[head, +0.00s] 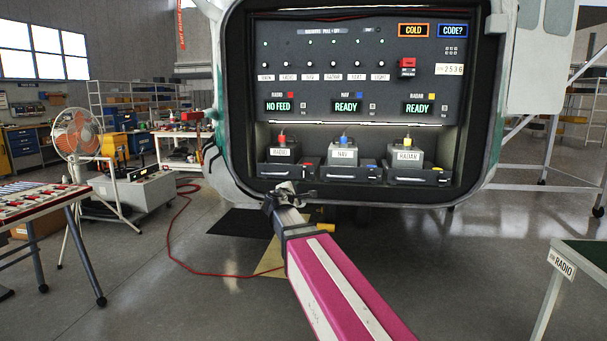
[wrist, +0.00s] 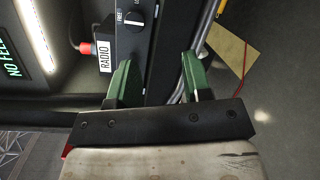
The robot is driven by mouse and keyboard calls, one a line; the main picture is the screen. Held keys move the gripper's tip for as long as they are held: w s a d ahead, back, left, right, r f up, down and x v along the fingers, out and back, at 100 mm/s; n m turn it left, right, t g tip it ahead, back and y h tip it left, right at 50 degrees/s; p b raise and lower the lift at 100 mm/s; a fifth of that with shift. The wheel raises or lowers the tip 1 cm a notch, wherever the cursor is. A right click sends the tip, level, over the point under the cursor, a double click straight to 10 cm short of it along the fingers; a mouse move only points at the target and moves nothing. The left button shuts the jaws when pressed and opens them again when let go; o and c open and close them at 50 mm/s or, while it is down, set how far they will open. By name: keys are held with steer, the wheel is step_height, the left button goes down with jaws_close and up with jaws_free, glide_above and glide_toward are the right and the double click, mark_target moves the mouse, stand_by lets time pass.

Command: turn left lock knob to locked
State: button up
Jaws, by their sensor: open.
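The left lock knob (wrist: 134,18) shows in the wrist view as a dark round dial with a white mark. It sits on the dark front face of the RADIO tray, beside small lettering that seems to read FREE and LOCK. I cannot tell its exact setting. My gripper (wrist: 157,78) is open, with two green fingers apart and nothing between them. The knob is beyond the fingertips, not touched. In the head view my gripper (head: 287,196) is just below the front of the RADIO tray (head: 270,170). The knob is too small to make out there.
The RADIO unit (head: 282,152) stands left of the NAV unit (head: 343,154) and RADAR unit (head: 405,156) in the bay. A screen above reads NO FEED (head: 279,106). A fan (head: 77,132) and a tool table (head: 40,200) stand left. A red cable (head: 190,262) crosses the floor.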

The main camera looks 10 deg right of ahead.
mark_target(303, 175)
steer(key=shift+n+t, duration=0.5)
steer(key=shift+n, duration=0.1)
steer(key=w+d+r, duration=0.1)
steer(key=w, duration=0.2)
steer(key=w+d, duration=0.1)
steer(key=w, duration=0.3)
steer(key=w+d+r, duration=0.1)
steer(key=w+d, duration=0.1)
steer(key=w, duration=0.2)
steer(key=shift+d+r, duration=0.1)
steer(key=shift+r, duration=0.25)
steer(key=c, duration=0.6)
